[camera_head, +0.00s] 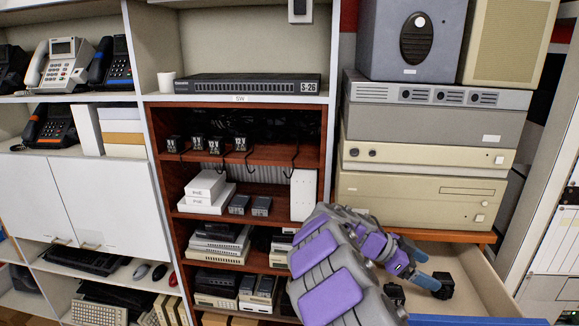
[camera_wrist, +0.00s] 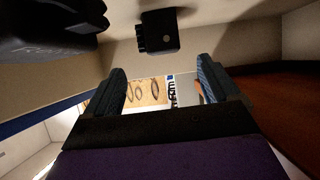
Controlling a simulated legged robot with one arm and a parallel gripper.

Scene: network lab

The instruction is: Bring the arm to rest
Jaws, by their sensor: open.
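My arm reaches from the bottom middle of the head view toward the right. My gripper (camera_head: 428,279) is low over the open drawer (camera_head: 470,267) under the stacked machines. In the wrist view my gripper (camera_wrist: 161,88) shows both dark fingers spread apart with nothing between them. A black box-shaped item (camera_wrist: 157,34) lies beyond the fingertips, apart from them. Another dark item (camera_wrist: 50,32) is close to the camera at the upper left. In the head view a black item (camera_head: 443,285) sits beside the fingers, and another (camera_head: 395,292) is partly hidden by my arm.
Stacked beige and grey machines (camera_head: 420,185) stand just above the drawer. A brown shelf unit (camera_head: 262,182) with adapters and boxes is left of my arm. A black switch marked S-26 (camera_head: 240,86) sits on top of it. A white rack (camera_head: 555,235) borders the right side.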

